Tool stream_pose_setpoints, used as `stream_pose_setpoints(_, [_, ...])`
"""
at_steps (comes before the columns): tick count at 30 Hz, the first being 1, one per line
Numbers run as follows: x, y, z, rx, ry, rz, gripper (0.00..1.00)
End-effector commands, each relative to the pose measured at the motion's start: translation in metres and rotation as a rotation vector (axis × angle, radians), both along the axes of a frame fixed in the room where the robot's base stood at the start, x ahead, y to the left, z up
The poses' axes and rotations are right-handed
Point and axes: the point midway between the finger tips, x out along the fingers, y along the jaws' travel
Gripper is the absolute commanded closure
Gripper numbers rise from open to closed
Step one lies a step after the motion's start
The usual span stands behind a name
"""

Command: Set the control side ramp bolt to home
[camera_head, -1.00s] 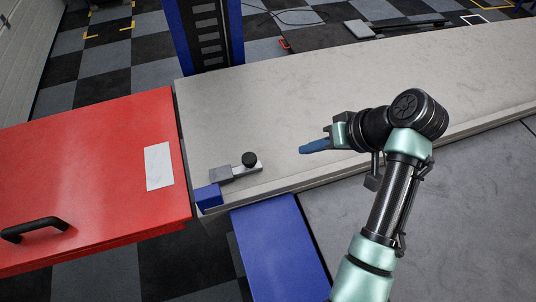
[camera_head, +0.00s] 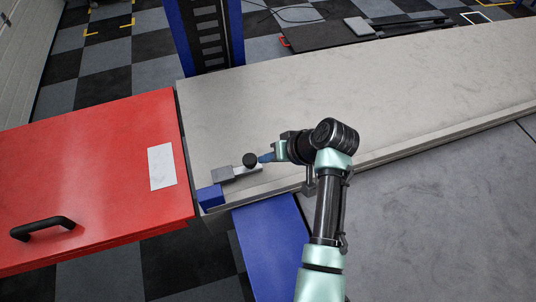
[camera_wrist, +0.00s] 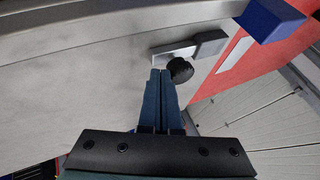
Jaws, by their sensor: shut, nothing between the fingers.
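The ramp bolt is a flat metal bar (camera_head: 239,170) with a round black knob (camera_head: 250,159) on its end, lying on the pale ramp surface by its left edge. A grey block (camera_head: 222,174) holds the bar's left end, beside a blue block (camera_head: 211,195). My gripper (camera_head: 265,158) is shut and empty, its blue fingertips at the right side of the knob. In the wrist view the fingertips (camera_wrist: 160,75) lie just left of the knob (camera_wrist: 180,70). I cannot tell whether they touch it. The bar (camera_wrist: 174,53) shows beyond the fingertips.
A red panel (camera_head: 85,190) with a black handle (camera_head: 42,228) and a white label (camera_head: 162,166) lies to the left. A blue post (camera_head: 205,35) stands behind the ramp (camera_head: 350,95). The ramp surface behind and right of my gripper is clear.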

Motion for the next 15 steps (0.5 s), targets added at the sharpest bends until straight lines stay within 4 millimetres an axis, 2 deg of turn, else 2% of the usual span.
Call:
stream_pose_setpoints(8, [-0.002,0.005,0.001,0.001,0.001,0.002,1.00])
stream_pose_setpoints(15, [-0.017,0.051,0.003,0.002,0.002,0.009,1.00])
